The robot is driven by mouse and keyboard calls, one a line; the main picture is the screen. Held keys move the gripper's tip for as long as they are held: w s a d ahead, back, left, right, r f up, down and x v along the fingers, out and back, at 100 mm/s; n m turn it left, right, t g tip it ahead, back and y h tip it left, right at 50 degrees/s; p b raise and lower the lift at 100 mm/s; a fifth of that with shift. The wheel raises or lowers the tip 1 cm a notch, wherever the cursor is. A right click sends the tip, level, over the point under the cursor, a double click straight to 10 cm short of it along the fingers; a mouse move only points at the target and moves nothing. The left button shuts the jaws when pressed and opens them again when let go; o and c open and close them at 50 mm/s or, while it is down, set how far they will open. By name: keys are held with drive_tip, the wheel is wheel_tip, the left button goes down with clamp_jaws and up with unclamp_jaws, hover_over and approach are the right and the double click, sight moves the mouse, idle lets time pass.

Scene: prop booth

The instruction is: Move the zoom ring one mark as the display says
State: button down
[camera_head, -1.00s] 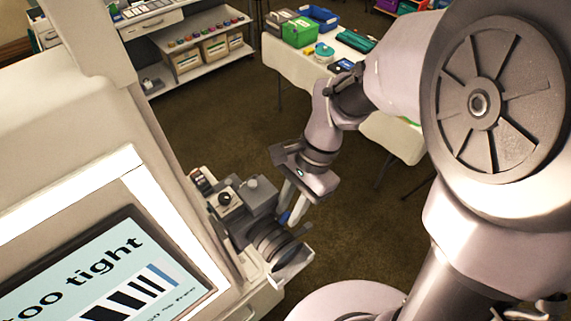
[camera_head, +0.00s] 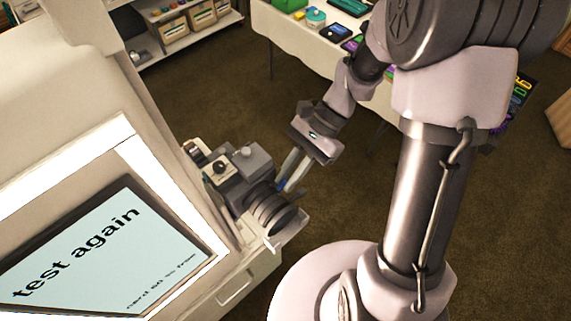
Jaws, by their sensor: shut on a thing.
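A dark grey camera (camera_head: 228,182) sits on a light ledge beside the booth. Its ribbed lens, with the zoom ring (camera_head: 268,207), points to the lower right. My gripper (camera_head: 283,187) reaches in from the upper right and is shut at the lens's far side. A bit of blue shows by the fingertips, and the contact with the ring is partly hidden. The ring's marks are too small to read. The display (camera_head: 108,262) on the booth reads "test again", with a smaller line below that I cannot read surely.
The pale booth wall (camera_head: 80,120) fills the left. A white-covered table (camera_head: 300,45) with bins and small items stands behind my arm. A shelf (camera_head: 190,35) with boxes is at the back left. Brown carpet between them is clear.

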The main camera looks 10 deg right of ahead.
drive_tip(key=c, duration=1.7)
unclamp_jaws()
drive_tip(key=p+v, duration=0.3)
drive_tip(key=v, duration=1.4)
drive_tip(key=shift+d, duration=0.25)
